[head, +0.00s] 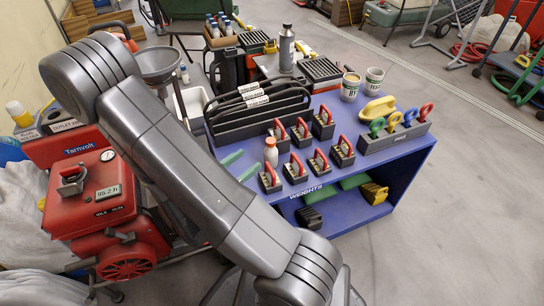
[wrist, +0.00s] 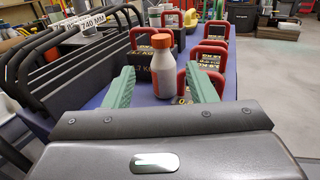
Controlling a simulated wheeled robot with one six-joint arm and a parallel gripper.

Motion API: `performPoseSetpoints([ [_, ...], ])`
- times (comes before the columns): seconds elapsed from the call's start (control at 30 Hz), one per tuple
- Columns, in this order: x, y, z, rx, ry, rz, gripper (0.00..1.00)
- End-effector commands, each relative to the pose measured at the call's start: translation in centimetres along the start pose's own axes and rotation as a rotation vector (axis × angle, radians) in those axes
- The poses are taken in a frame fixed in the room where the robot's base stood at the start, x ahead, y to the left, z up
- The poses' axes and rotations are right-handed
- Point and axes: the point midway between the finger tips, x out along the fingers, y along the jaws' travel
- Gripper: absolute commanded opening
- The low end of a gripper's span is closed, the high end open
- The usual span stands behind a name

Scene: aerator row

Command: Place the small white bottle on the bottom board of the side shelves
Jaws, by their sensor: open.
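A small white bottle (head: 271,152) with an orange cap stands upright on the top of a blue shelf unit, among red-handled weights. In the wrist view the bottle (wrist: 162,72) is ahead, centred between the two green fingers. My gripper (head: 240,166) is open and empty, just left of the bottle in the head view; whether the fingertips reach around it I cannot tell. The blue shelf unit (head: 385,168) is marked WEIGHTS. Its bottom board (head: 345,212) shows through the open front, partly hidden by my arm.
Red-handled weights (head: 297,168) crowd close to the bottle. Black racks (head: 262,121) stand behind it. A red machine (head: 100,195) stands left.

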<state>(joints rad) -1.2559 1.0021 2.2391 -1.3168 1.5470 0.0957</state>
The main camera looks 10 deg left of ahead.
Motion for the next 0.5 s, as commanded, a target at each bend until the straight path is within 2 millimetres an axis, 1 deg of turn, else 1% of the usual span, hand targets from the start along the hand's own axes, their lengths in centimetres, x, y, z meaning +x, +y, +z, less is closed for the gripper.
performPoseSetpoints([
  [0.1, 1.5, -0.1, -0.1, 0.001, 0.000, -0.006, 0.51],
  [0.3, 3.7, -0.1, -0.1, 0.001, 0.001, -0.005, 0.51],
  [0.5, 4.9, -0.1, 0.0, 0.001, 0.002, -0.002, 0.51],
])
